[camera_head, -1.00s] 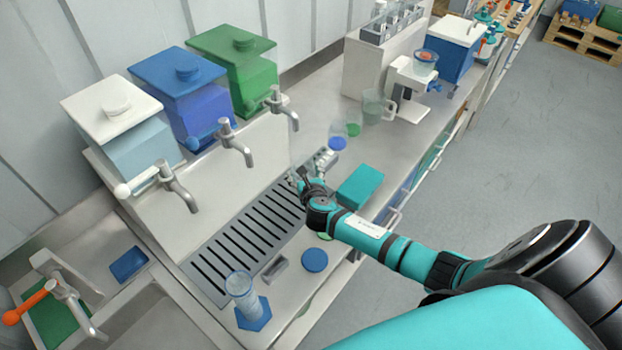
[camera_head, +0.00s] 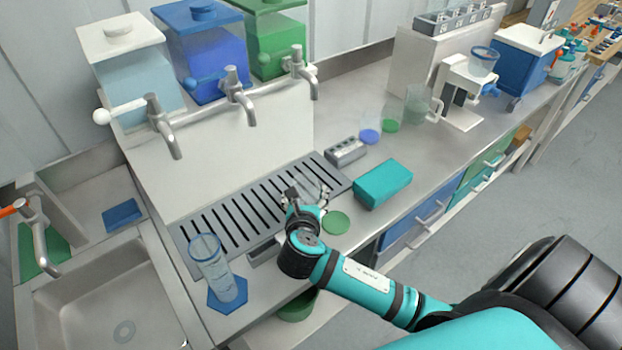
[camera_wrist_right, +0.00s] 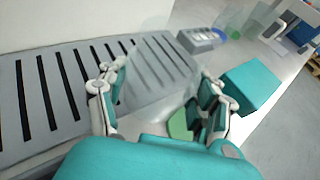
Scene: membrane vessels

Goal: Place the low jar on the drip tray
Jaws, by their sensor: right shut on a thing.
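My right gripper (camera_head: 304,196) is shut on a clear, see-through low jar (camera_head: 315,184) and holds it over the right part of the drip tray. In the right wrist view the jar (camera_wrist_right: 158,78) sits between the two fingers of the gripper (camera_wrist_right: 157,98), with the tray's slots showing through it. The grey slotted drip tray (camera_head: 236,222) lies below the taps; it also shows in the right wrist view (camera_wrist_right: 62,82). I cannot tell whether the jar's base touches the tray. My left gripper is not in view.
A tall clear cylinder (camera_head: 217,268) stands near the tray's left front corner. A teal box (camera_head: 383,184) and a green disc (camera_head: 336,222) lie to the right. Three taps, one of them a metal tap (camera_head: 240,95), overhang behind the tray. A sink (camera_head: 110,300) lies at left.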

